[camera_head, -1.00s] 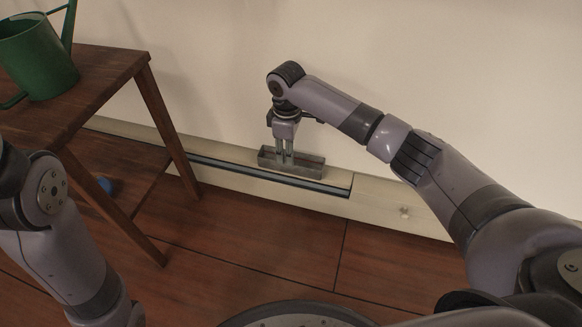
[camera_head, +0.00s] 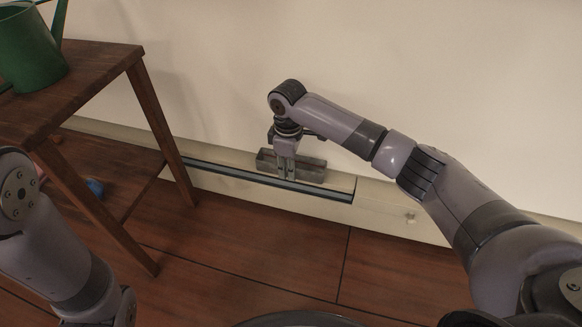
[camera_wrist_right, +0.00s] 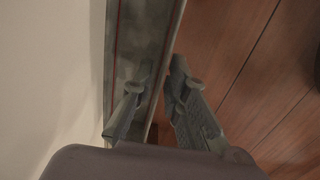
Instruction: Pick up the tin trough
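The tin trough (camera_head: 312,170) is a long, narrow grey metal box lying along the pale ledge at the foot of the wall. In the right wrist view the trough (camera_wrist_right: 138,45) runs from the top edge down between and under my fingers. My right gripper (camera_head: 287,174) points down at the trough's middle. In the wrist view its fingers (camera_wrist_right: 163,88) are apart, one over the trough's inside and one outside its floor-side wall, with a gap still showing. My left arm shows at lower left; its gripper is out of view.
A wooden shelf table (camera_head: 95,60) stands at the left with a green watering can (camera_head: 30,48) on top. A blue object (camera_head: 95,188) lies on its lower level. The wooden floor (camera_head: 260,255) in front of the ledge (camera_head: 385,205) is clear.

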